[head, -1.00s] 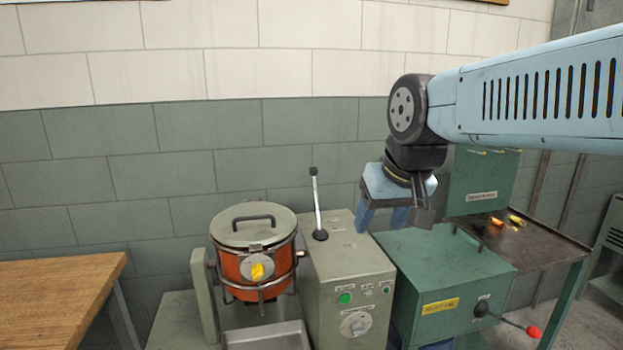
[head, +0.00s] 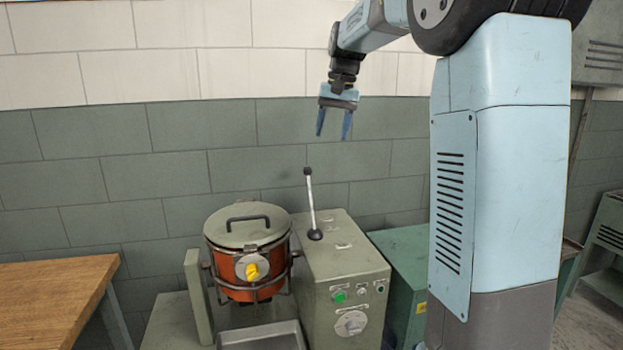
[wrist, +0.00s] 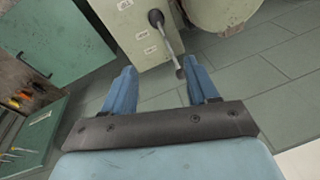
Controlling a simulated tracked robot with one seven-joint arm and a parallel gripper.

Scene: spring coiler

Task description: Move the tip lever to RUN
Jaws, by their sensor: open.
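The tip lever (head: 311,204) is a thin metal rod with a dark knob on top and a dark boot at its base. It stands nearly upright, leaning slightly left, on top of the grey-green control box (head: 345,270). My gripper (head: 334,137) is open and empty, its blue fingers pointing down, above and a little right of the lever in the head view. In the wrist view, the lever (wrist: 171,45) shows beyond the open fingers (wrist: 160,92), its knob near the right finger. Small labels lie on the box top beside the lever; I cannot read them.
An orange pot (head: 248,270) with a grey lid and handle sits in a frame left of the box. A metal tray (head: 262,337) lies below it. A wooden table (head: 55,300) is at left. A green cabinet (head: 405,260) stands right of the box, partly hidden by my arm.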

